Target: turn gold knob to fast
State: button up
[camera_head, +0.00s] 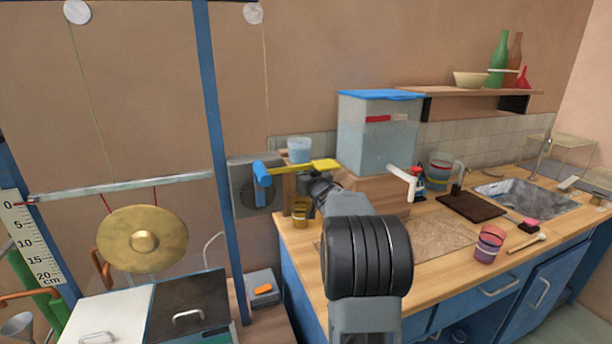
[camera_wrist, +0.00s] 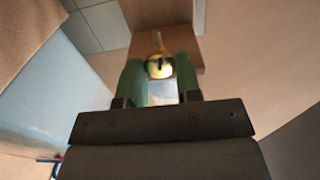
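In the wrist view a small round gold piece (camera_wrist: 158,65), which looks like the gold knob, sits in front of a brown wooden surface. My gripper (camera_wrist: 159,68) has its two green fingers apart, one on each side of it. I cannot tell whether they press on it. In the head view my gripper (camera_head: 318,186) is in front of the wooden box, and my arm hides much of that spot. The gold knob cannot be made out there. No "fast" mark can be read in either view.
A clear bin with a blue lid (camera_head: 376,132) stands on the wooden box. A yellow bar (camera_head: 315,166) and a small yellow bucket (camera_head: 301,214) are close to my gripper. A grey dial panel (camera_head: 246,200) is left. A gold gong (camera_head: 143,238) hangs further left.

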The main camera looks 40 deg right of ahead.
jog(key=c, duration=0.3)
jog(key=n+b, duration=0.2)
jog(key=n, duration=0.1)
jog(key=shift+c, duration=0.2)
jog(key=o, duration=0.9)
